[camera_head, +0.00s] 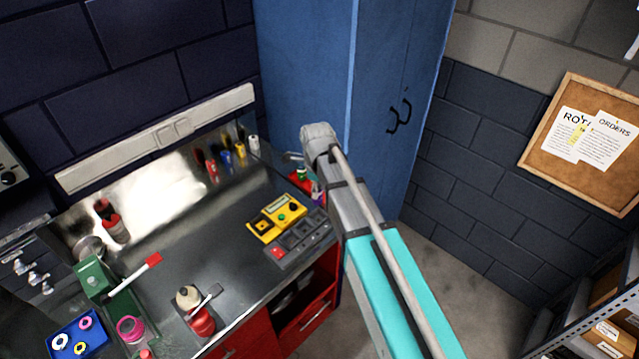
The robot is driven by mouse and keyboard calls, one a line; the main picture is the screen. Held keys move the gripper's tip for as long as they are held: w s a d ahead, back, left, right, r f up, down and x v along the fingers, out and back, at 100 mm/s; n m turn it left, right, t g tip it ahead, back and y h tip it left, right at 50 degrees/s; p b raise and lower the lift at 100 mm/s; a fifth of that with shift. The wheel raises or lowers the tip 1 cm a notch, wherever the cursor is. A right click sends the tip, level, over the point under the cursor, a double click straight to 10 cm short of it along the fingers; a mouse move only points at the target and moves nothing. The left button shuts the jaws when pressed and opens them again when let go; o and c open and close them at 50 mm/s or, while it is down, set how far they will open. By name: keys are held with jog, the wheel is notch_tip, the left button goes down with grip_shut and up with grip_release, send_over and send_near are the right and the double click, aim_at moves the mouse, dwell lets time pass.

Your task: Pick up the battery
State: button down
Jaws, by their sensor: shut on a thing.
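I cannot make out the battery for certain. A yellow and black device (276,217) with a green button lies on the right part of the dark workbench (195,255). A grey tray-like unit (305,236) with dark compartments and a red part at its left end sits just in front of it. My arm reaches up from the lower right, past the bench's right end. Its far end hides what is behind it, and my gripper does not show. Small green, red and purple things (303,173) show beside the arm at the bench's back right corner, too small to name.
A red bottle (202,321) and a green bin (122,304) with a red-headed brush stand at the bench's front left. A blue tray (77,340) holds rings. Several coloured tools line the back wall.

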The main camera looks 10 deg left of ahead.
dwell(0.7)
notch_tip(320, 180, down, 8)
jog(key=b, duration=0.8)
